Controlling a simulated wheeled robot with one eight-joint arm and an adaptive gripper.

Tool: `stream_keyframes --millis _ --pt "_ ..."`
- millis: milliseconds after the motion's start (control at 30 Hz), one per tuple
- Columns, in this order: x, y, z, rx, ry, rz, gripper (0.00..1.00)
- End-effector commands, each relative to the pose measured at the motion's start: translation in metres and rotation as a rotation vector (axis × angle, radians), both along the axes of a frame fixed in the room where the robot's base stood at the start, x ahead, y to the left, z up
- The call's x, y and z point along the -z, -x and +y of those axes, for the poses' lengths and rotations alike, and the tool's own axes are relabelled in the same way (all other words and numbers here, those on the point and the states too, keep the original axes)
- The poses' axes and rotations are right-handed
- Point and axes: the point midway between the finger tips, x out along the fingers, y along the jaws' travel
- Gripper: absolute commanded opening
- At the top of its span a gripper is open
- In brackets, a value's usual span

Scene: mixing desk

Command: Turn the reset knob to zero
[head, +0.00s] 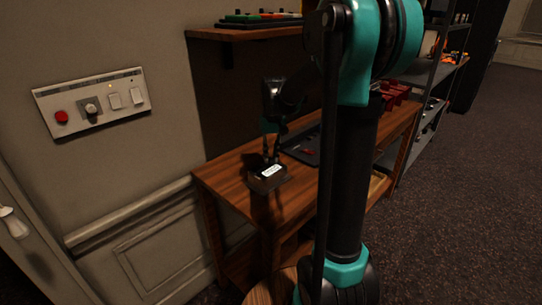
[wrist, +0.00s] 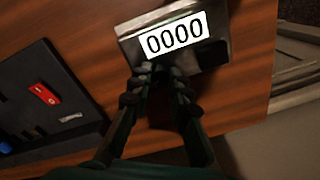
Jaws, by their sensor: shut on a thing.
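A small counter box (head: 268,182) with a lit white display stands on the wooden desk, near its left end, in the head view. In the wrist view the counter (wrist: 128,47) is at the top, and its display (wrist: 175,36) reads 0000. My gripper (head: 271,158) points down at the counter from above. In the wrist view my gripper's fingertips (wrist: 161,74) are close together at the counter's near edge. They are shut on the reset knob, which is mostly hidden between them.
A black tray (wrist: 42,110) with a red item lies on the desk beside the counter. A wall panel (head: 90,103) with a red button, a knob and switches is at left. A wooden shelf (head: 245,33) hangs above. Red bins (head: 398,91) stand at the desk's far end.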

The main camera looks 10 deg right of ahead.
Motion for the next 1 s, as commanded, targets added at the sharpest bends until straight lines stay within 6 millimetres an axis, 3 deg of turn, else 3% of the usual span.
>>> stream_keyframes --millis 600,1000 --pt "-0.0003 0.0002 -0.0001 0.563 0.001 -0.001 0.00" --pt "-0.0002 0.0002 0.0001 0.783 0.000 -0.001 0.00"
